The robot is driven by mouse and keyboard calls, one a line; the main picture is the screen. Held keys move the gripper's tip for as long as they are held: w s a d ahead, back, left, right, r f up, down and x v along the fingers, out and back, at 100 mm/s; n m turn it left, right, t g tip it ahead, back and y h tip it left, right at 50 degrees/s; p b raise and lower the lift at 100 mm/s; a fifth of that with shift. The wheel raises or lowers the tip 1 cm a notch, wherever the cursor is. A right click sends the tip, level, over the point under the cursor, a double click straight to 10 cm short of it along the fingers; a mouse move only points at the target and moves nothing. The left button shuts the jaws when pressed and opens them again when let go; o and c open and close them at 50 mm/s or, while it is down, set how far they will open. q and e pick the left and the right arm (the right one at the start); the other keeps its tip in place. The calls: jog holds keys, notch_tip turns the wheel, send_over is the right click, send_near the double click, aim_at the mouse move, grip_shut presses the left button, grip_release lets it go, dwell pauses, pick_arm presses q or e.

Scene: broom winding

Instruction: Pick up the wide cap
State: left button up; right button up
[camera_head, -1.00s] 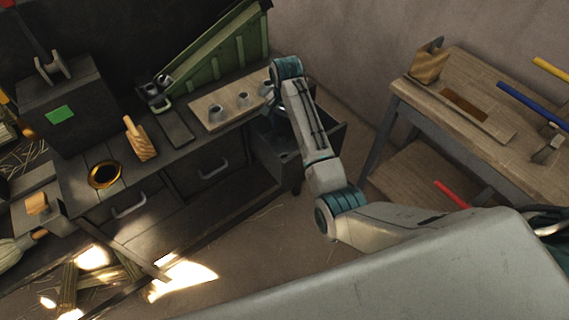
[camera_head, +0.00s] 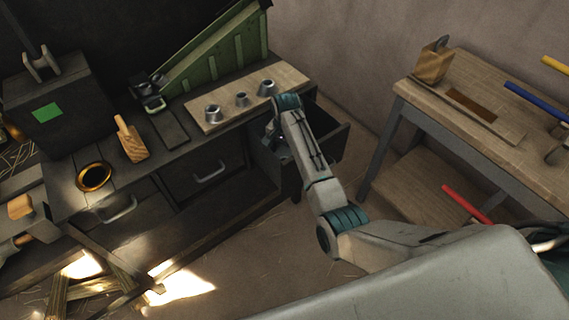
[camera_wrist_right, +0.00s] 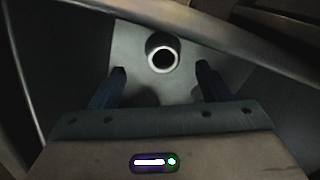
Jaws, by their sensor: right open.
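A pale, round, hollow metal cap (camera_wrist_right: 161,54) stands inside an open drawer (camera_head: 335,141) of the dark bench, seen in the right wrist view. My right gripper (camera_wrist_right: 161,72) is open, with one finger on each side of the cap's near side and not touching it. In the head view my right gripper (camera_head: 281,143) reaches down into the drawer, mostly hidden by its own arm. My left gripper is out of view.
The drawer walls (camera_wrist_right: 215,24) rise close around the right gripper. A wooden table (camera_head: 420,98) with tools is at right.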

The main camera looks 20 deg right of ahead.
jog(key=f, duration=0.4)
jog(key=shift+w+f, duration=0.2)
jog(key=shift+f, duration=0.05)
jog(key=c, duration=1)
